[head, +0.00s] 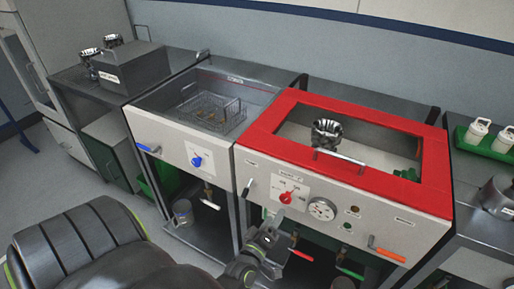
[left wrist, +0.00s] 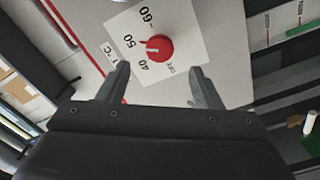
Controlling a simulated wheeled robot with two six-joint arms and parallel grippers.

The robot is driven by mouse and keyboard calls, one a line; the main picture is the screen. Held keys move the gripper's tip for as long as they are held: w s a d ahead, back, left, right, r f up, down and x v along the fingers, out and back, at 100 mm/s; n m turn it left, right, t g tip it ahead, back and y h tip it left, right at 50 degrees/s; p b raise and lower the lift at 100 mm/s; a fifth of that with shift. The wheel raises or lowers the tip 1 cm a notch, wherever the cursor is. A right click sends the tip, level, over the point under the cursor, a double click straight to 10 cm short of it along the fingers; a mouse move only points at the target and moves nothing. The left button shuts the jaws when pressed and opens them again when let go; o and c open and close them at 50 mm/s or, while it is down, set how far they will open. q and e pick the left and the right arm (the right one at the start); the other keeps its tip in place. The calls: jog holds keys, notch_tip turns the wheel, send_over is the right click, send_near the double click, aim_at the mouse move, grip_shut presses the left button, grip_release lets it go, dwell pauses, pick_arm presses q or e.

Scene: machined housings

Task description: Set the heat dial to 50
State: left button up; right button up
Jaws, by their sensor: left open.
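The heat dial (head: 286,197) is a red knob on a white plate on the front panel of the red-rimmed bath. In the left wrist view, the red dial (left wrist: 160,47) has the marks 60, 50 and 40 around its left side, and OFF below right. A small red nub on the knob faces left, towards the 50 mark; the exact setting is hard to tell. My left gripper (head: 271,225) is in front of the panel, just below the dial. In its wrist view the gripper (left wrist: 160,72) is open, with fingers apart and empty, short of the knob. My right gripper is not in view.
A round gauge (head: 322,209) sits right of the dial, and a dark lever (head: 247,188) left of it. A second bath (head: 170,133) with a blue knob (head: 196,161) stands to the left. Red (head: 301,255) and orange (head: 387,255) handles stick out below.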

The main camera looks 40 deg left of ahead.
pick_arm(q)
jog(key=b+v, duration=0.3)
jog(key=v, duration=0.7)
jog(key=shift+s, duration=0.3)
jog(key=s+d+f+m+g+h, duration=0.15)
jog(key=s+f+m+g, duration=0.25)
jog(key=f, duration=0.9)
jog(key=s+f+m+g+h, duration=0.2)
jog(key=s+f+m+g, duration=0.15)
jog(key=f, duration=0.95)
jog(key=s+a+f+m+g, duration=0.1)
jog(key=s+f+m+g, duration=0.2)
jog(key=s+f, duration=0.4)
jog(key=s+a+f+m+g, duration=0.2)
jog(key=s+f+m+g, duration=0.2)
jog(key=s+f, duration=0.3)
jog(key=s+g, duration=0.1)
jog(key=s, duration=0.4)
jog(key=shift+s+a+g, duration=0.3)
jog(key=shift+s+g, duration=0.05)
